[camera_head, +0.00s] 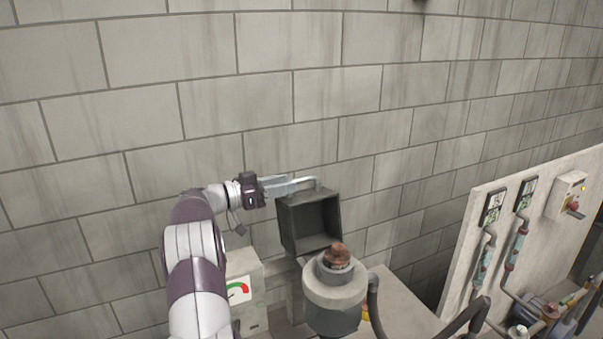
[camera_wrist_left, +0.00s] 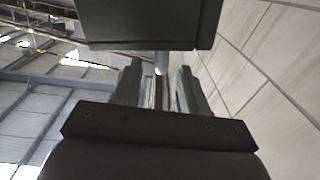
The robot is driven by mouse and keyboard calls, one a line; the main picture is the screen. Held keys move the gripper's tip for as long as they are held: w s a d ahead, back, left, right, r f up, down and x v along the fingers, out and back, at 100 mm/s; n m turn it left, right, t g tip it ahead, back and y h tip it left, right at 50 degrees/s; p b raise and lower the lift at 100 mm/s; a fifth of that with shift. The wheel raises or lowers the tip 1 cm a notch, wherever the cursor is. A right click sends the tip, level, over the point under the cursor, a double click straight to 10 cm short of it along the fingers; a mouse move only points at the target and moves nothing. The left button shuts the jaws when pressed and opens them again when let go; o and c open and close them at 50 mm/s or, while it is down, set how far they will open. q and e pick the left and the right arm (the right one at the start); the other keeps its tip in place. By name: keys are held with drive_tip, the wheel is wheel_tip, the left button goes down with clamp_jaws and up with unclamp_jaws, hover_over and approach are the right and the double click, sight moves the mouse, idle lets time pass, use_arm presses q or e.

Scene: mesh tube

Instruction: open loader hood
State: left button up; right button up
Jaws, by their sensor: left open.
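The loader hood (camera_head: 288,228) is a dark grey box above and behind the round loader body (camera_head: 334,291). Its hollow side faces me, so it stands raised. A pale handle (camera_head: 317,182) sticks up at its top edge. My left gripper (camera_head: 295,186) is at this top edge, beside the handle. In the left wrist view the open fingers (camera_wrist_left: 160,90) stand apart, with a thin pale bar between them. A dark box face, apparently the hood (camera_wrist_left: 150,24), fills the top there. Whether the fingers touch the handle is not clear. My right gripper is not in view.
A brown lump (camera_head: 337,255) sits in the top of the loader body. A pale box with a gauge (camera_head: 240,290) stands left of it, close to my left arm. A dark hose runs at the right. A panel with pipes (camera_head: 480,225) stands further right. A block wall (camera_head: 210,105) is behind.

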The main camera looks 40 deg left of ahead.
sight(302, 197)
use_arm(q)
drive_tip(key=p+x, duration=0.1)
drive_tip(key=x, duration=0.2)
drive_tip(key=shift+w+r, duration=0.15)
drive_tip(key=shift+w, duration=0.1)
drive_tip(key=shift+w+d, duration=0.2)
drive_tip(key=shift+w, duration=0.15)
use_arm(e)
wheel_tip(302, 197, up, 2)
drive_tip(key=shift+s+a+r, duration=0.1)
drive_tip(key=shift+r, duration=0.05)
use_arm(q)
drive_tip(key=shift+d, duration=0.15)
clamp_jaws()
drive_tip(key=d+m+b, duration=0.1)
drive_tip(key=b, duration=0.1)
drive_tip(key=s+d+m+b, duration=0.1)
drive_tip(key=b, duration=0.1)
drive_tip(key=shift+s+d+r+b, duration=0.1)
drive_tip(key=shift+s+d+b, duration=0.05)
drive_tip(key=shift+d+b, duration=0.15)
drive_tip(key=d, duration=0.1)
drive_tip(key=s+d+r+m+b, duration=0.1)
drive_tip(key=d+r+m+b, duration=0.1)
drive_tip(key=shift+s+r, duration=0.1)
drive_tip(key=shift+s, duration=0.2)
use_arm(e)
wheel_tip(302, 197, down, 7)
